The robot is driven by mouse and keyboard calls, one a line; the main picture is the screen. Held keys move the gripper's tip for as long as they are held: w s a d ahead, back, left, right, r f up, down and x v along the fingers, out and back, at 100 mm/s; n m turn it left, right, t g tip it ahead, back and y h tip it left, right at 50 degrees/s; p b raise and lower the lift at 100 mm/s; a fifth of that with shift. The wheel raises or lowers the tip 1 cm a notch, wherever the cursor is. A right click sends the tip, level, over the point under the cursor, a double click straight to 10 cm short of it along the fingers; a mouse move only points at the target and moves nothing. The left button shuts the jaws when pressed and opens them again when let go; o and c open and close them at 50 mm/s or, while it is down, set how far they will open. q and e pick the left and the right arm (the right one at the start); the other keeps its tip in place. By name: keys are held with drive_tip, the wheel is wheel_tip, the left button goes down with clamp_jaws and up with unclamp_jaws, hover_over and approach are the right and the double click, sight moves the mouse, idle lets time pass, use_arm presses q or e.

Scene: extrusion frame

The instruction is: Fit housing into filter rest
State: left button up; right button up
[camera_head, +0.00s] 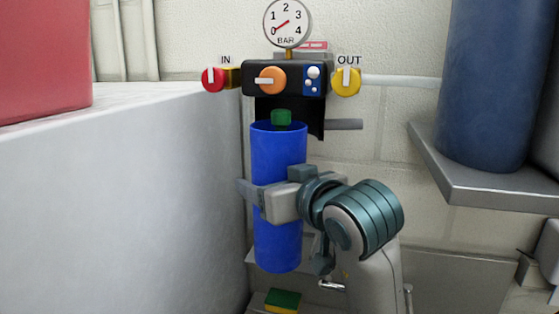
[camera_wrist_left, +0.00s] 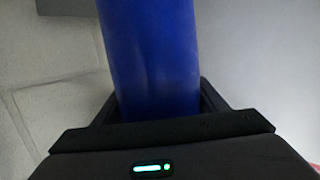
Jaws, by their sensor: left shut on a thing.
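The blue cylindrical housing (camera_head: 278,155) stands upright below the black filter head (camera_head: 285,78), its open rim a little below the head. A green piece (camera_head: 281,117) shows at the housing's mouth; whether it touches the head is unclear. My left gripper (camera_head: 268,192) is shut around the middle of the housing. In the left wrist view the housing (camera_wrist_left: 150,55) rises between the dark fingers of my left gripper (camera_wrist_left: 160,108). The housing's inside is hidden. My right gripper is not in view.
The head carries a pressure gauge (camera_head: 288,23), a red IN knob (camera_head: 213,79), an orange knob (camera_head: 271,80) and a yellow OUT knob (camera_head: 346,81). A grey block (camera_head: 120,200) stands close left. A shelf (camera_head: 480,185) bears a blue cylinder (camera_head: 495,80) at right. A green-yellow sponge (camera_head: 282,300) lies below.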

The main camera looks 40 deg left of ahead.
use_arm(q)
drive_tip(key=shift+w+a+p, duration=0.4)
drive_tip(key=shift+w+a, duration=0.1)
drive_tip(key=shift+w, duration=0.35)
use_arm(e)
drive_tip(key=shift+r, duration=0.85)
use_arm(q)
drive_tip(key=w+p, duration=0.1)
drive_tip(key=w+a+f+p, duration=0.1)
drive_tip(key=w+a+p, duration=0.1)
drive_tip(key=w, duration=0.1)
drive_tip(key=shift+f, duration=0.25)
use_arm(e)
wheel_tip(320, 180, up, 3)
use_arm(q)
drive_tip(key=shift+f, duration=0.1)
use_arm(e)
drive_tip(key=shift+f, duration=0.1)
